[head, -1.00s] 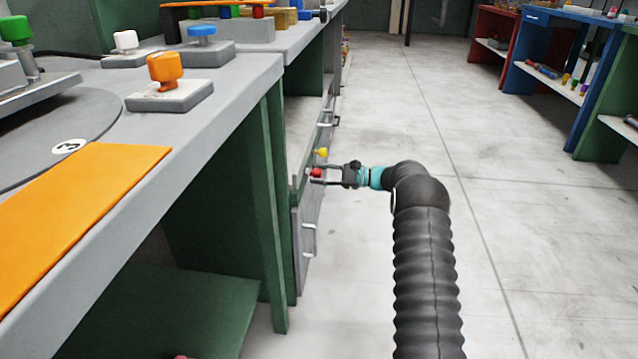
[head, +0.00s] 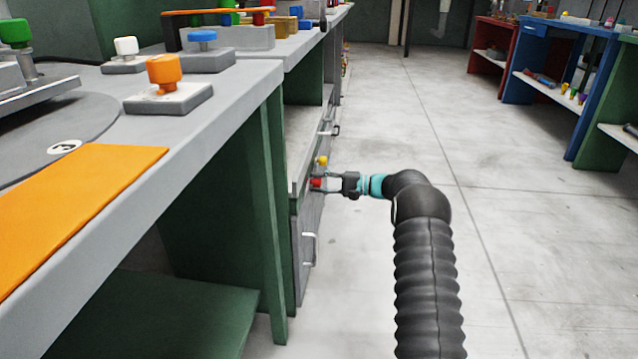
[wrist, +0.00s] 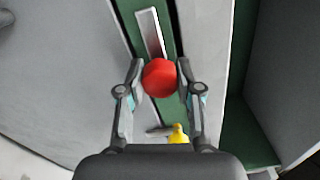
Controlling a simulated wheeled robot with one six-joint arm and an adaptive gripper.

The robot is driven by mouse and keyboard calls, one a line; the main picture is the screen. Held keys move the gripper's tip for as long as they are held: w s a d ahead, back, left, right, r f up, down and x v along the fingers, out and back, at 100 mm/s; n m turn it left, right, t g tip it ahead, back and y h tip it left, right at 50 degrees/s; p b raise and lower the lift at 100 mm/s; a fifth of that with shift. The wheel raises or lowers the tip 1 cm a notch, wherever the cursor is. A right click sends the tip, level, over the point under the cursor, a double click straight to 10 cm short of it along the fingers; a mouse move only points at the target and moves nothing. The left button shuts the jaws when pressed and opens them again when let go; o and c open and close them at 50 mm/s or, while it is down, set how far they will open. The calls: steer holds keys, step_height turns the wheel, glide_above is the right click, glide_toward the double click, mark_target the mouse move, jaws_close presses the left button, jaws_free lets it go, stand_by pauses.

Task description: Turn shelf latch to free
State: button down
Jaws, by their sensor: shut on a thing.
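A red knob (wrist: 159,77) sits between the two fingers of my gripper (wrist: 158,74) in the wrist view, with a fingertip against each side. A silver bar (wrist: 150,33) on a green strip lies just beyond it. In the head view the red knob (head: 316,183) is at the front of the cabinet under the bench, and my gripper (head: 320,183) reaches it from the right. A yellow knob (head: 322,161) is just above it; it also shows near the bottom of the wrist view (wrist: 178,134). I cannot tell which knob is the shelf latch.
Cabinet fronts with metal handles (head: 309,248) run along the left bench. The bench top (head: 235,100) carries an orange knob (head: 164,72) on a grey block. The floor (head: 400,110) to the right is clear up to the red and blue benches.

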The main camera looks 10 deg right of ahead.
stand_by(0.5)
steer(key=c, duration=0.8)
jaws_free()
steer(key=shift+a, duration=0.1)
steer(key=shift+o, duration=0.2)
steer(key=v, duration=1.2)
